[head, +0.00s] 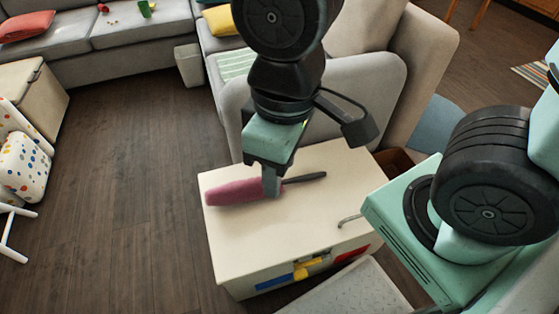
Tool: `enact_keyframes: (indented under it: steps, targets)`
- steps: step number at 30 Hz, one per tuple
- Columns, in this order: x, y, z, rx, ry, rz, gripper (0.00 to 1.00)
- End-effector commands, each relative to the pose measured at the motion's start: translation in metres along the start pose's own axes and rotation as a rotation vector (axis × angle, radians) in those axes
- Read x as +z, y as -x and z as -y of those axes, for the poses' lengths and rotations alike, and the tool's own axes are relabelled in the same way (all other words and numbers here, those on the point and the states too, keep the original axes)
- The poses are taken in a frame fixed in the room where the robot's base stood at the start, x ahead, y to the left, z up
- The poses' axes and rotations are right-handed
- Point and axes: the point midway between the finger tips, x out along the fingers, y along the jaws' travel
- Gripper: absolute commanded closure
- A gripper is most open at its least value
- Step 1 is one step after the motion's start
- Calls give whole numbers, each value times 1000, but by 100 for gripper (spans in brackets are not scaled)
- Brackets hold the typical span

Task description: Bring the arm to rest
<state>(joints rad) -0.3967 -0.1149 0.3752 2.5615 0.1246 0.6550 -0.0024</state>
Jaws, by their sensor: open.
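My gripper (271,180) points down over the white box-like cabinet (300,230) in the middle of the head view. A pink, elongated object with a dark handle (237,191) lies on the cabinet top. My gripper is in front of its middle and hides part of it. My gripper is open; whether its fingers touch the pink object cannot be told from this view. My arm comes down from the top of the picture, and another link of it shows at the right.
A grey armchair (375,85) stands close behind the cabinet. A grey sofa (125,30) is at the back left. A white, dotted chair (22,165) is at the left edge. The dark wood floor (110,190) between is clear.

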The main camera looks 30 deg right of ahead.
Motion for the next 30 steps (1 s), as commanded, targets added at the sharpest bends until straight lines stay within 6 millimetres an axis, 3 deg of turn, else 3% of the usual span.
enact_keyframes:
  steps: [7, 11, 30]
  targets:
    - [0, 0, 0, -2, -4, 0, 58]
    - [-1, 15, 0, -2, -4, 0, 58]
    - [-6, 167, 6, -3, -8, 0, 58]
